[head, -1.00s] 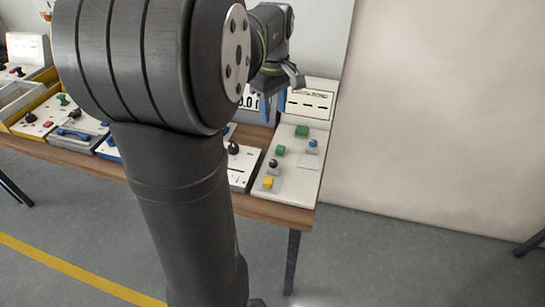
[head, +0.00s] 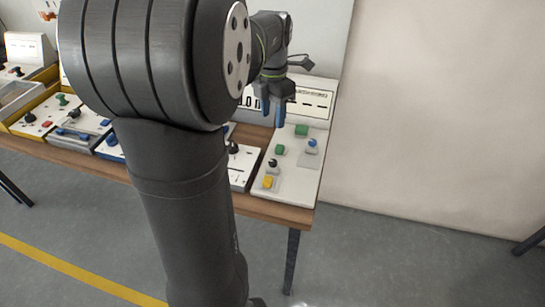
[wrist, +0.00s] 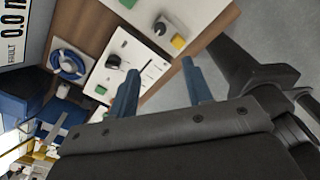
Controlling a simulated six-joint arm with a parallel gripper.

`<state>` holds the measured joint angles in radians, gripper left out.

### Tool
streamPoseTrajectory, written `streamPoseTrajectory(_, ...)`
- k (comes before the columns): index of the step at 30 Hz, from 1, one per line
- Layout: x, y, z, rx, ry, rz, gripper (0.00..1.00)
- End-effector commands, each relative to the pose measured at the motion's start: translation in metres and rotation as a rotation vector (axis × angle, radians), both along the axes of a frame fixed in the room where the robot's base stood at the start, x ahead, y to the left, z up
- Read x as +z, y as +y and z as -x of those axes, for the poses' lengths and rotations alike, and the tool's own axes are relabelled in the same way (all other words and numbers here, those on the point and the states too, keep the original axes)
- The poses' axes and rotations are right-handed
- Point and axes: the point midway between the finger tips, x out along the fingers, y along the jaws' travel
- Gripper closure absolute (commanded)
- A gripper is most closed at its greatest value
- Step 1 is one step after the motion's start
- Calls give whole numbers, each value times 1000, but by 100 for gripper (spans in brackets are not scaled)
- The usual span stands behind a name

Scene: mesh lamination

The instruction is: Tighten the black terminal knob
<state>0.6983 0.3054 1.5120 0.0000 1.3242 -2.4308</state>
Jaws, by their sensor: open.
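A small round black knob (head: 272,163) stands on a grey base beside a yellow block on the white panel at the right end of the bench. It shows in the wrist view (wrist: 160,27) near the top. A second black knob (head: 233,147) is on the neighbouring white panel, also seen in the wrist view (wrist: 113,61). I cannot tell from markings which is the terminal knob. My gripper (head: 273,113) is open and empty above the back of the right panel, apart from both knobs. Its two blue fingers (wrist: 160,72) point toward the panels in the wrist view.
The right panel (head: 300,180) also bears green blocks (head: 302,130) and a blue knob (head: 312,143). A display box (head: 308,103) stands behind it. A blue ring handle (wrist: 68,65) shows in the wrist view. My arm hides part of the bench.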

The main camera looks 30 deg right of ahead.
Motion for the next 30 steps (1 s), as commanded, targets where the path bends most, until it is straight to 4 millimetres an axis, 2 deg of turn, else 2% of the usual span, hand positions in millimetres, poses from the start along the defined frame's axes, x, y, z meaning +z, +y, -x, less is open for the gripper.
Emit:
streamPoseTrajectory(18, -129, 1, 1, -4, 3, -2, 54)
streamPoseTrajectory(24, -154, 0, 0, -4, 1, -1, 54)
streamPoseTrajectory(30, -163, 0, 0, -4, 0, 0, 54)
